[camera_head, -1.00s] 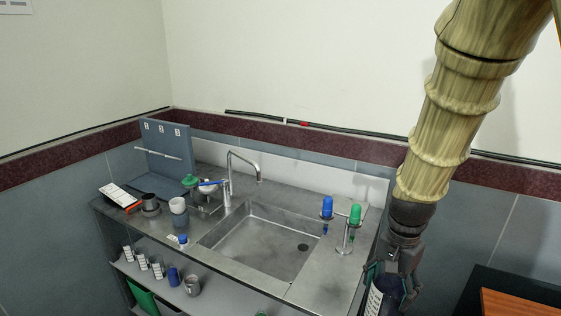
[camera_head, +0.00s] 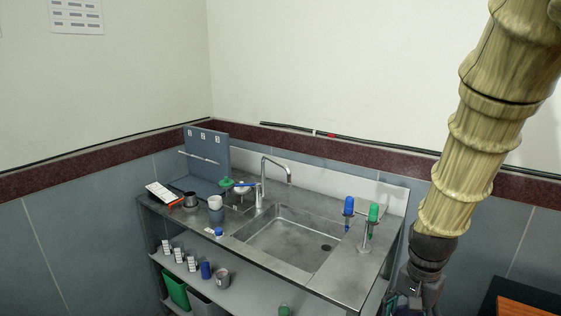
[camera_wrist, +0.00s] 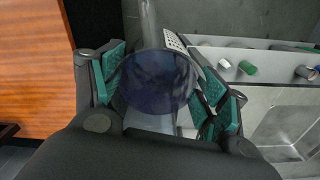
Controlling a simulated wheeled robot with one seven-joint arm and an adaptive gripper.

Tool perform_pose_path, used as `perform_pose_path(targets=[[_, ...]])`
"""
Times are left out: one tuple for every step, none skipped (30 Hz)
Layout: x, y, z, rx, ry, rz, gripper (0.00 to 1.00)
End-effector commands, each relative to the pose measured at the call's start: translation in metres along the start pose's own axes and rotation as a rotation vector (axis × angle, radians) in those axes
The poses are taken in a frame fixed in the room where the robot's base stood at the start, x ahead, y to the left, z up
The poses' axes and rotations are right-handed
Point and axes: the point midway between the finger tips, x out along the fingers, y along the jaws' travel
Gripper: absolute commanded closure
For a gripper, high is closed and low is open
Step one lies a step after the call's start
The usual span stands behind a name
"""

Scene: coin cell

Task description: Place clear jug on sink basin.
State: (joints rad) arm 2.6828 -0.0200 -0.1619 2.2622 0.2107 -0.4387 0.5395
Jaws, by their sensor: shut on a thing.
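The sink basin (camera_head: 283,243) is a steel hollow in the counter, with a faucet at its back and a dark drain. It looks empty. In the wrist view part of the basin (camera_wrist: 292,126) shows at the right. My gripper (camera_wrist: 160,85) is shut on the clear jug (camera_wrist: 157,82), which looks see-through with a dark bluish round end facing the camera. In the head view my gripper (camera_head: 418,290) is at the lower right, beside the counter's right end. Its fingers and the jug are cut off or hidden there.
A stand with blue and green bottles (camera_head: 363,222) is at the counter's right end. Cups (camera_head: 215,208) and a grey rack (camera_head: 207,155) stand at the left. A lower shelf (camera_head: 240,284) holds several containers. A wooden-topped table (camera_wrist: 32,65) is left in the wrist view.

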Motion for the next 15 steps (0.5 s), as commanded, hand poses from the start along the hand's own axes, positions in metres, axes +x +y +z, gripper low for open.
perform_pose_path(targets=[[0.004, -0.002, 0.000, -0.018, 0.000, -0.001, 0.64], [0.007, -0.003, -0.001, -0.033, 0.000, -0.001, 0.64], [0.011, -0.004, 0.000, -0.052, -0.001, -0.001, 0.64], [0.014, -0.006, 0.000, -0.068, -0.001, -0.001, 0.64], [0.018, -0.008, 0.000, -0.087, -0.001, 0.000, 0.64], [0.023, -0.012, 0.000, -0.110, 0.000, -0.001, 0.64], [0.028, -0.015, 0.001, -0.132, -0.001, -0.001, 0.64], [0.033, -0.018, 0.001, -0.153, -0.002, 0.000, 0.64], [0.041, -0.022, 0.001, -0.186, -0.002, 0.000, 0.64], [0.047, -0.026, 0.002, -0.214, -0.002, 0.000, 0.64], [0.053, -0.029, 0.003, -0.243, -0.003, 0.000, 0.64], [0.062, -0.034, 0.005, -0.282, -0.003, 0.001, 0.64], [0.069, -0.038, 0.006, -0.312, -0.002, 0.001, 0.64], [0.076, -0.042, 0.007, -0.343, -0.003, 0.001, 0.64], [0.085, -0.047, 0.009, -0.383, -0.003, 0.001, 0.64]])
